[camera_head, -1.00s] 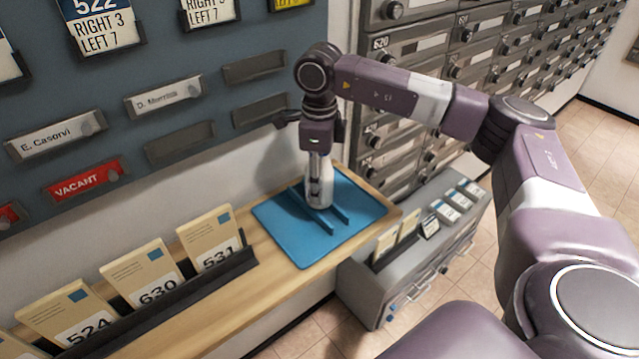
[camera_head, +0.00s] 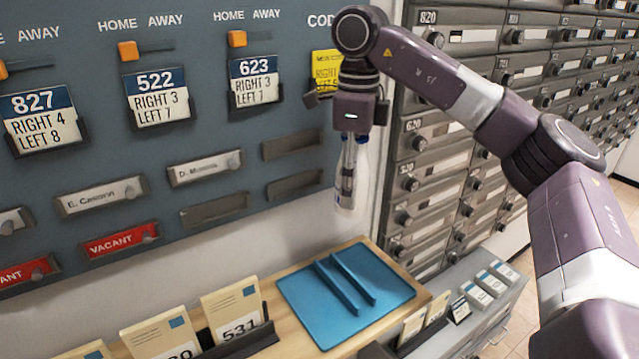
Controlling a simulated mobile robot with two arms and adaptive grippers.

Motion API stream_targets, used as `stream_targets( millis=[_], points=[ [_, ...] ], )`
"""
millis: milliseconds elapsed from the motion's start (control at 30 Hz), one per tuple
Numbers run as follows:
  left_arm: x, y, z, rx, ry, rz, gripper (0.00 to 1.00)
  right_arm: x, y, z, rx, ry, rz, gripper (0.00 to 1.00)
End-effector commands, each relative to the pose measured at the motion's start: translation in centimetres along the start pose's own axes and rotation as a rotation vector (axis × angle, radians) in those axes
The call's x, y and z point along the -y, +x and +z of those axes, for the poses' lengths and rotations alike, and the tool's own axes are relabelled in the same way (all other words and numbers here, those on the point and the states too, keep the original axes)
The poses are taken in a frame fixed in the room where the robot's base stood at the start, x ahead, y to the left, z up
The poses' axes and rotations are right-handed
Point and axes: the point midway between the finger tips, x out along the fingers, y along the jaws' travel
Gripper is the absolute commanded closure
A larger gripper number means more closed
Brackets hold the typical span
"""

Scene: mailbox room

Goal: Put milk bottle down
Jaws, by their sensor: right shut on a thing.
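My right gripper (camera_head: 346,190) points down and is shut on the milk bottle (camera_head: 361,180), a pale, see-through bottle with a blue cap partly hidden behind the fingers. The bottle hangs upright in the air, in front of the wall board and above the blue tray (camera_head: 391,293). It is clear of the tray. The tray lies on the wooden shelf and has two raised blue rails with nothing between them. My left gripper is not in view.
A wooden shelf (camera_head: 290,350) carries the tray and a dark rack of numbered cards (camera_head: 231,318). The blue-grey board (camera_head: 100,190) with name plates is behind. Metal mailboxes (camera_head: 440,170) stand at the right, above a grey cabinet (camera_head: 497,310) with small cards.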

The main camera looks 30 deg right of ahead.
Motion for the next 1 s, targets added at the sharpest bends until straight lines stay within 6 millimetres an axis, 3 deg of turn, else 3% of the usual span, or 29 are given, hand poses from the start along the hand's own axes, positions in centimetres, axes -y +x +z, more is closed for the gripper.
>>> stream_targets(
  millis=[233, 367, 667, 1000],
  points=[
    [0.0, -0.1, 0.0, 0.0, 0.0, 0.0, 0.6, -0.1, -0.4, 0.1, 0.002, -0.022, -0.002, 1.0],
    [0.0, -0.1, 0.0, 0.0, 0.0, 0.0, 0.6, -0.7, 0.4, 0.5, 0.0, -0.139, -0.001, 1.0],
    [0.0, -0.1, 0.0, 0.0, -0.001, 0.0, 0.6, -4.6, 4.5, 2.0, -0.001, -0.783, 0.0, 1.0],
    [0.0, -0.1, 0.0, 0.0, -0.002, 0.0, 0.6, -10.8, 9.5, 2.7, 0.0, -1.619, -0.001, 1.0]
  ],
)
